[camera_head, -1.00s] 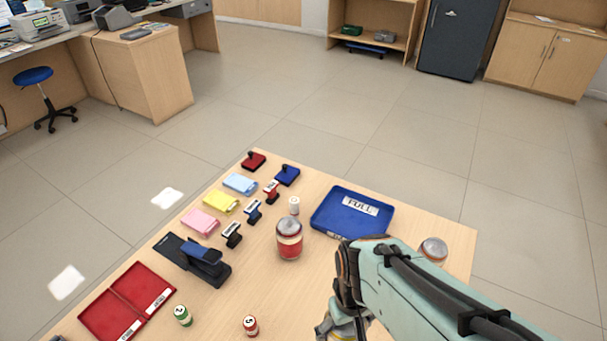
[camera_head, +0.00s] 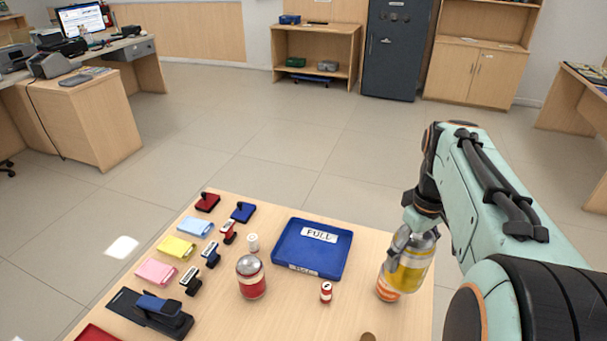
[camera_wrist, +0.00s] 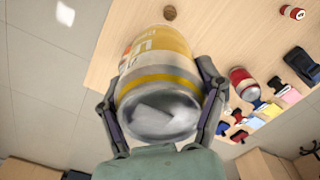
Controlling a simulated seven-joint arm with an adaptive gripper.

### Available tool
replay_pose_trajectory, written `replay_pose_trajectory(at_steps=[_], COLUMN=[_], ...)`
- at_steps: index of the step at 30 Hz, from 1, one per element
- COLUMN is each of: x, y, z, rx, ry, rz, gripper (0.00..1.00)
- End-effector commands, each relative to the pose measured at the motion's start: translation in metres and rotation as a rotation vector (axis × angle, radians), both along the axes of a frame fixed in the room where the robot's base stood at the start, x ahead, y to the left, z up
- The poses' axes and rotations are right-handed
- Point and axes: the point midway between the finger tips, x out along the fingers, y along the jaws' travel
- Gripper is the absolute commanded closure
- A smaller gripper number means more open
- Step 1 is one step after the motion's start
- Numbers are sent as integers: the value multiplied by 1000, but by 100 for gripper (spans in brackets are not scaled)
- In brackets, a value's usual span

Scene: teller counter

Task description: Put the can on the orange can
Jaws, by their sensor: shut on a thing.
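My gripper (camera_head: 408,240) is shut on a yellow, white and silver can (camera_head: 410,263), held slightly tilted at the table's right side. In the wrist view the same can (camera_wrist: 158,75) fills the middle between both fingers, its silver end toward the camera. The orange can (camera_head: 386,288) stands on the table, just under and left of the held can in the head view. The held can overlaps its upper part, so I cannot tell whether they touch.
A red can with a grey top (camera_head: 251,280), a small red cylinder (camera_head: 326,292) and a blue tray (camera_head: 346,262) marked FULL stand left of the cans. Stamps, coloured pads and a black stapler (camera_head: 150,312) lie farther left. A brown round thing (camera_head: 368,337) is near.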

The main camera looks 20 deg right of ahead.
Motion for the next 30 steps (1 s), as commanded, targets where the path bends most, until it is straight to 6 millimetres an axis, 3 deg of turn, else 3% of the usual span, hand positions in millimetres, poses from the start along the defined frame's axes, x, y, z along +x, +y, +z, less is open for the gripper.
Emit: replay_pose_trajectory(at_steps=[5,11,16,26,30], x=[14,56,80,97,98], y=[-22,-60,-82,-99,-99], z=[-13,-38,-71,-99,-120], rx=[1,2,1,-2,1], ry=[0,0,0,-2,0], rz=[-22,-19,-20,-19,-19], gripper=[70,70,70,70,70])
